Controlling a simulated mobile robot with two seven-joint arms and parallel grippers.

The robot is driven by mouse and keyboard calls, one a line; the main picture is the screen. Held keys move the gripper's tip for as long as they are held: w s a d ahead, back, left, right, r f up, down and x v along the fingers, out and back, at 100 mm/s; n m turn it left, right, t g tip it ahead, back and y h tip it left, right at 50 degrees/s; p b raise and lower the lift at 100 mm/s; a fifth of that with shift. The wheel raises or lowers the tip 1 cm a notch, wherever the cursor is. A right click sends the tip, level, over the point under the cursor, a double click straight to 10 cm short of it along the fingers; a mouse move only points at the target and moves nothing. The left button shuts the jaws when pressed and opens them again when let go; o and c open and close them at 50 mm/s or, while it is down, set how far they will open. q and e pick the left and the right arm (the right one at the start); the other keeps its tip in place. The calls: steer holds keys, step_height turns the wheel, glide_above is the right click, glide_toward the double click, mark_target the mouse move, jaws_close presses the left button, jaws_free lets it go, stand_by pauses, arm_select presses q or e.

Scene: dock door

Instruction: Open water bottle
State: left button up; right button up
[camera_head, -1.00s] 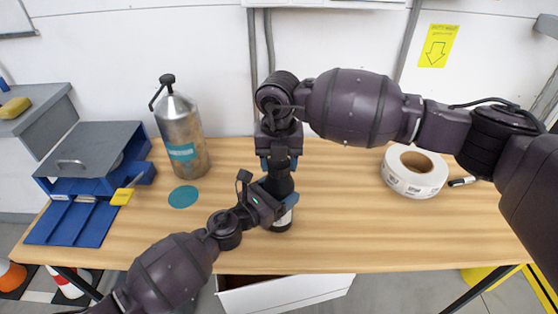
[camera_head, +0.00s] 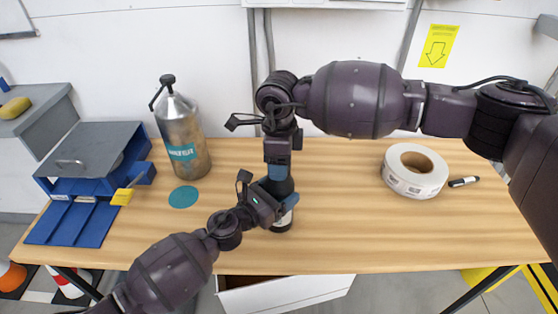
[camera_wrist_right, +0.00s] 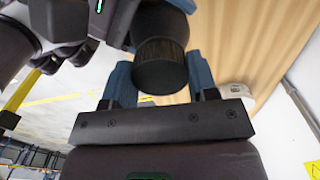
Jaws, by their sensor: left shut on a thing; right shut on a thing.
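A dark bottle (camera_head: 283,222) with a pale label stands upright at the middle of the table, largely hidden behind my grippers in the head view. My left gripper (camera_head: 281,195) is shut around its body from the left. My right gripper (camera_head: 278,172) points down from above and is shut on its cap. In the right wrist view the ribbed black cap (camera_wrist_right: 160,65) sits between the blue fingers of the right gripper (camera_wrist_right: 160,82). The cap looks seated on the bottle, but the head view hides the joint.
A metal canister labelled WATER (camera_head: 183,130) stands at the back left beside a teal disc (camera_head: 183,197). A blue bin (camera_head: 90,185) is at the left. A tape roll (camera_head: 414,171) and a marker (camera_head: 463,181) lie at the right. The front right tabletop is clear.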

steer(key=n, duration=1)
steer(key=shift+s, duration=0.1)
steer(key=shift+r, duration=0.45)
steer(key=shift+r, duration=0.65)
steer(key=shift+r, duration=2.05)
arm_select(q)
steer(key=o, duration=1.7)
